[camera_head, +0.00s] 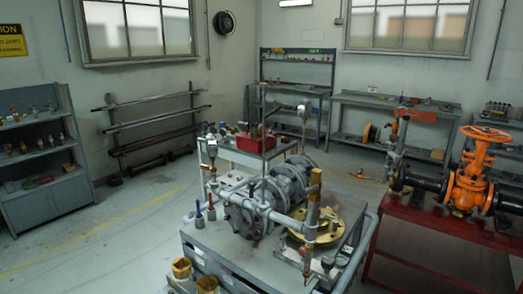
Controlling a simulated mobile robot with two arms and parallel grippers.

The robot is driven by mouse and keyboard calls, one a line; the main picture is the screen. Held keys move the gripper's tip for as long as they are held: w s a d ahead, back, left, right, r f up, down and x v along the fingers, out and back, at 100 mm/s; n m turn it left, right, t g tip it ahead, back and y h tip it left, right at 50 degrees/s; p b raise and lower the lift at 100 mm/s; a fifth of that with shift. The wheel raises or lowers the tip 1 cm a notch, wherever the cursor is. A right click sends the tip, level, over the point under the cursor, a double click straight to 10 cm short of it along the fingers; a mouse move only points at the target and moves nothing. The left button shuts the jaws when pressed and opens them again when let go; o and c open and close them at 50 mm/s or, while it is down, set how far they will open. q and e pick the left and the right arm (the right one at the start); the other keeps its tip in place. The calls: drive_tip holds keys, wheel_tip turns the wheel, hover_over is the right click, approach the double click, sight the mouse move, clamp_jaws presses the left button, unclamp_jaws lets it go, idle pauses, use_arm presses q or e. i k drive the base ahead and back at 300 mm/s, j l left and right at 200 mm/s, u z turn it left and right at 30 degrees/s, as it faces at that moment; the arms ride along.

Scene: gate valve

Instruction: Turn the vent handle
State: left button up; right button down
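An orange gate valve (467,185) with a round orange handwheel (484,134) on top stands upright on the red table (430,222) at the right. Dark pipe stubs extend from both its sides. On the grey bench (225,252) in the middle is a grey pump-like assembly (250,208) with pipes. I cannot tell which part is the vent handle. Neither of my grippers is in view.
A grey shelf (50,195) with small parts stands at the left. A pipe rack (155,125) lines the wall. A cart with a red box (256,142) stands behind the bench. A workbench (390,100) lines the back right. The floor at the left (110,240) is clear.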

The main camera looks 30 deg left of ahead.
sight(253, 188)
drive_tip(key=k+j, duration=0.15)
drive_tip(key=j, duration=0.35)
drive_tip(key=k+j+u, duration=0.15)
drive_tip(key=j, duration=0.3)
drive_tip(key=k+j, duration=0.1)
drive_tip(key=j, duration=0.4)
drive_tip(key=k+j+u, duration=0.15)
drive_tip(key=j, duration=0.85)
drive_tip(key=k+u, duration=0.05)
